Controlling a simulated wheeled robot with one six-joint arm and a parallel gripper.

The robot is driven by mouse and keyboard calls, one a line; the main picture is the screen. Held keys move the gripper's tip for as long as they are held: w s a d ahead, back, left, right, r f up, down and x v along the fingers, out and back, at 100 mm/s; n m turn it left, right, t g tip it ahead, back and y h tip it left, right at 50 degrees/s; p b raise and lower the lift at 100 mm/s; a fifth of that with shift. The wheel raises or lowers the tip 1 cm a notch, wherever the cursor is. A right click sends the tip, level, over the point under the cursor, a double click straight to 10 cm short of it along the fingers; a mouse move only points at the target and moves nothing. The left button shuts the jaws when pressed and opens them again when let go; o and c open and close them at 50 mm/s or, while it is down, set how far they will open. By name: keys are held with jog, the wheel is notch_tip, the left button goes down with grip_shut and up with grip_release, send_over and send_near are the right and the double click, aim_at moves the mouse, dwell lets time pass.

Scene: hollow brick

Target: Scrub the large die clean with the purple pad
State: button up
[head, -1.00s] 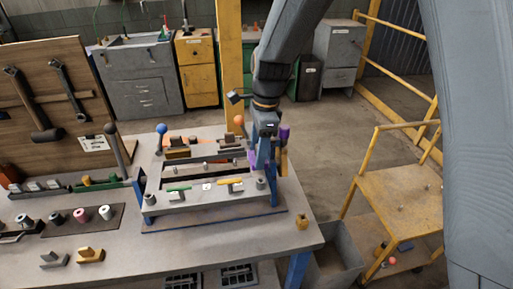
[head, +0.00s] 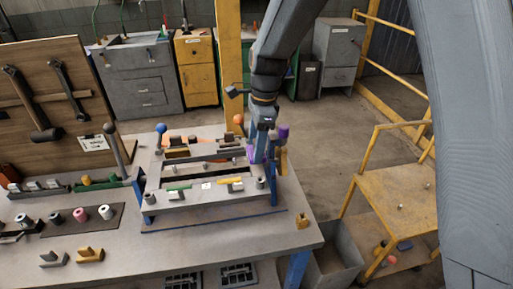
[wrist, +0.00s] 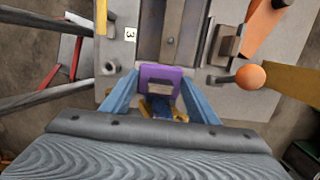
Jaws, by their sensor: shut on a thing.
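My gripper (wrist: 160,108) has blue fingers shut on the purple pad (wrist: 160,72), which sits between them in the wrist view. In the head view the purple pad (head: 252,154) shows at the right end of a grey metal fixture (head: 160,200) on the bench. A long grey metal block (wrist: 178,38) lies just beyond the pad in the wrist view; I cannot tell for sure whether it is the large die. The pad's underside is hidden, so I cannot tell whether it touches the block.
An orange-red ball knob (wrist: 251,76) stands close to the right of my gripper in the wrist view. A blue ball knob (head: 160,128) rises at the fixture's back left. Several spools (head: 80,214) lie at left. A yellow cart (head: 400,192) stands at right.

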jog(key=shift+w+a+r, duration=0.1)
jog(key=shift+w+a, duration=0.1)
jog(key=shift+w, duration=0.7)
jog(key=shift+w+a, duration=0.25)
jog(key=shift+w, duration=0.6)
jog(key=shift+w+a+r, duration=0.1)
jog(key=shift+w+a, duration=0.1)
jog(key=shift+w, duration=0.7)
jog(key=shift+s+d+r, duration=0.1)
jog(key=shift+s+d, duration=0.25)
jog(key=shift+s, duration=1.15)
jog(key=shift+s+d+r, duration=0.1)
jog(key=shift+s+d, duration=0.3)
jog(key=shift+s, duration=1.05)
jog(key=shift+s+d+r, duration=0.1)
jog(key=shift+s+d, duration=0.25)
jog(key=shift+s, duration=1.15)
notch_tip(320, 180, up, 6)
notch_tip(320, 180, up, 3)
